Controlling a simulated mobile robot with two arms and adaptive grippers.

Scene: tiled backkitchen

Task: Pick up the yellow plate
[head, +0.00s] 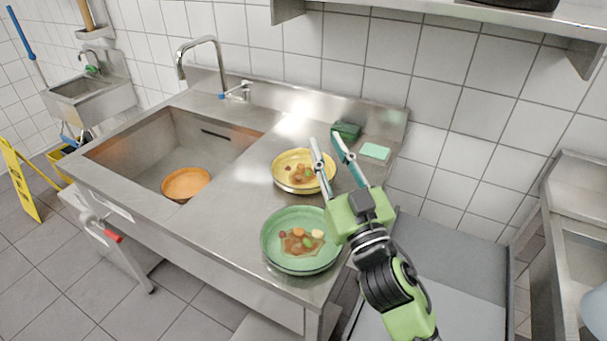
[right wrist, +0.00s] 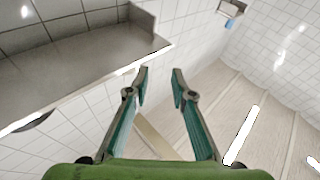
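The yellow plate (head: 289,158) sits upright on the steel counter in the head view, right of the sink, with food scraps on it. My right gripper (head: 325,139) is open and empty. Its fingers appear beside and over the plate's right edge in the picture; I cannot tell whether they touch it. In the right wrist view the two fingers (right wrist: 160,72) are spread apart with nothing between them, and the plate does not show there. My left gripper is not in view.
A green plate (head: 272,238) with food stands at the counter's front edge. An orange plate (head: 186,183) lies in the sink basin (head: 150,145). A dark green object (head: 346,131) and a light green sponge (head: 374,151) lie at the back right. A tall faucet (head: 203,43) rises behind.

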